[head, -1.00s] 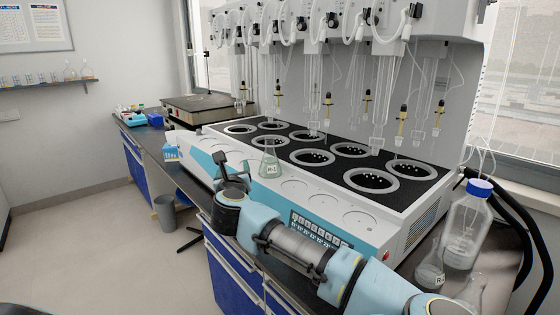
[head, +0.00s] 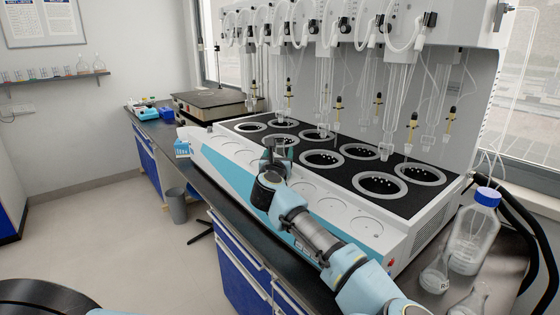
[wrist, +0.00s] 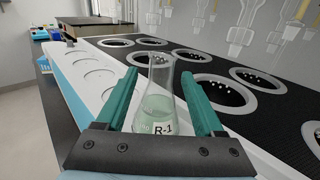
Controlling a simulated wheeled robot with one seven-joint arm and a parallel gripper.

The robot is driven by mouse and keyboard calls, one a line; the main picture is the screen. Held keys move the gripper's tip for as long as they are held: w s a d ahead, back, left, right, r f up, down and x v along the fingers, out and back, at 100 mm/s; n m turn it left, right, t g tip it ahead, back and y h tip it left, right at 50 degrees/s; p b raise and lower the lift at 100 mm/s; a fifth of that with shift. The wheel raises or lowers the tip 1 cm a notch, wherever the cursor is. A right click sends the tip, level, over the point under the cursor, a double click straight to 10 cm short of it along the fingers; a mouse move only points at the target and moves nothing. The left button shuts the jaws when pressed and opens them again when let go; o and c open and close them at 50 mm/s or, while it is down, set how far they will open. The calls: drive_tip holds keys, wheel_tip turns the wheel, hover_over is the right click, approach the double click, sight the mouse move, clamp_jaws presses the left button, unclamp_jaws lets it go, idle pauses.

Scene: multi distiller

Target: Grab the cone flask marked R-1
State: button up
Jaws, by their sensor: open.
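The cone flask marked R-1 (wrist: 158,105) stands upright in the wrist view, clear glass with pale green liquid and a white R-1 label. My gripper (wrist: 158,92) is open, with one green finger on each side of the flask. Gaps show between the fingers and the glass, most clearly near the neck. In the head view my gripper (head: 277,152) is over the front ledge of the distiller (head: 340,205), and it hides most of the flask there.
The distiller's black top has several ringed wells (head: 380,184), with glass tubes hanging above. A blue-capped bottle (head: 474,235) and another flask (head: 434,276) stand at the right. A blue-white rack (head: 182,149) is left of the distiller. The front ledge has several empty round spots.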

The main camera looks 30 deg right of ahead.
drive_tip(key=shift+x, duration=0.8)
drive_tip(key=shift+c, duration=0.3)
clamp_jaws()
idle(0.5)
